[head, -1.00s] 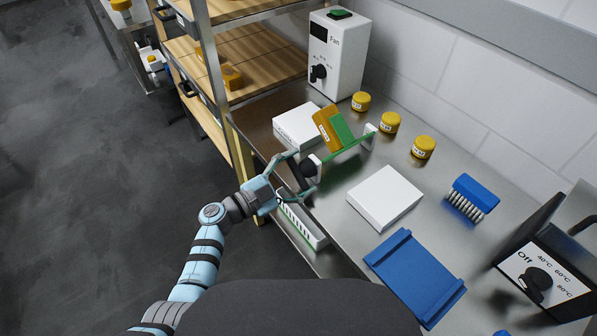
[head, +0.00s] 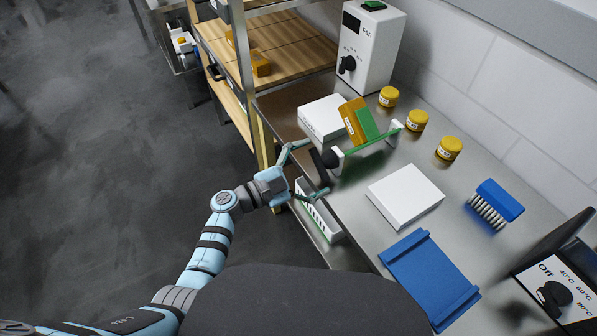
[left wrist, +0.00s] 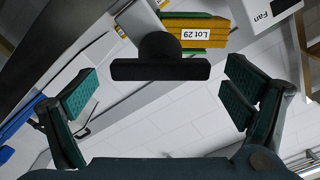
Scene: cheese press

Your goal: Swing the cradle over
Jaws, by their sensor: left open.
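The cradle (head: 367,123) is a green plate on a green rod between two white posts on the steel bench. A yellow block marked Lot 29 (left wrist: 205,33) leans against it, tilted; it also shows in the head view (head: 351,119). A black handle (head: 322,163) sits at the rod's near end. In the left wrist view the handle's dark bar (left wrist: 160,69) lies crosswise ahead of my palm, between the fingers. My left gripper (head: 315,168) is open, its fingers either side of the handle and apart from it. My right gripper is not in view.
White boxes (head: 405,195) (head: 324,117) lie on either side of the cradle. Several yellow jars (head: 417,120) stand behind it. A blue tray (head: 429,278), a blue brush (head: 496,203) and a heater box (head: 555,292) are to the right. A fan box (head: 371,45) stands at the back.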

